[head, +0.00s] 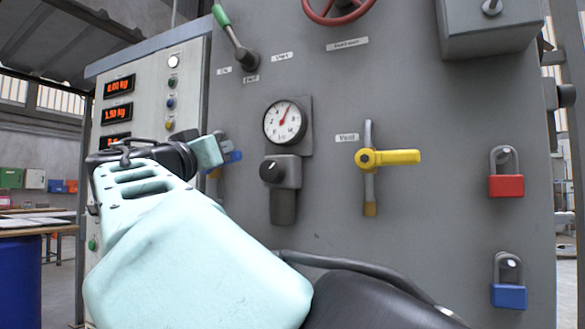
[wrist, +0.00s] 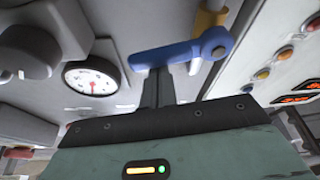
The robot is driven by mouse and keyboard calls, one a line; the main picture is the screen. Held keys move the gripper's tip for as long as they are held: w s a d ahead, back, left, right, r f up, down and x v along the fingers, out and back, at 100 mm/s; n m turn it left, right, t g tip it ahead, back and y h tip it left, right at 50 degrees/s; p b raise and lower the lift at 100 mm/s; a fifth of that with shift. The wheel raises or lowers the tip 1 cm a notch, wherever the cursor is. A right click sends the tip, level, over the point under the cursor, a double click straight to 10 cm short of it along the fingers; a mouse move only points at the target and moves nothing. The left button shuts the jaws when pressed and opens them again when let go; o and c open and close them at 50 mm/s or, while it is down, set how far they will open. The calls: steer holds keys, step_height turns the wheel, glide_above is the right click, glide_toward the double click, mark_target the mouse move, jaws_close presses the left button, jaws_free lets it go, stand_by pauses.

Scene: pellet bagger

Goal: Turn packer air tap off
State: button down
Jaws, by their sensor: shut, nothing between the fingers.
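A tap with a blue lever (head: 234,156) is on the grey machine front, partly hidden behind my arm in the head view. In the wrist view the blue lever (wrist: 180,53) lies across its pipe, with its round hub (wrist: 216,43) at the right end. No label for this tap is readable. My gripper (wrist: 158,76) is shut and empty. Its dark fingers point at the lever's middle, very close to it; I cannot tell whether they touch. In the head view the fingertips are mostly hidden.
A yellow-lever tap (head: 390,157) labelled "Vent" is to the right. A pressure gauge (head: 286,122) and a dark regulator (head: 282,175) stand between the taps. A panel with red displays (head: 117,113) is at left. Red (head: 506,185) and blue (head: 509,295) padlocks hang at right.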

steer(key=shift+s+d+f+m+g+h+b, duration=0.1)
steer(key=shift+f+m+h+b, duration=0.15)
steer(key=shift+m, duration=0.3)
steer(key=shift+w+d+f+m+g+h+b, duration=0.1)
steer(key=shift+f+m+h+b, duration=0.15)
steer(key=shift+m, duration=0.35)
steer(key=shift+s+d+f+m+g+h+b, duration=0.15)
steer(key=shift+m+h+b, duration=0.1)
steer(key=shift+m, duration=0.3)
steer(key=shift+a+f, duration=0.1)
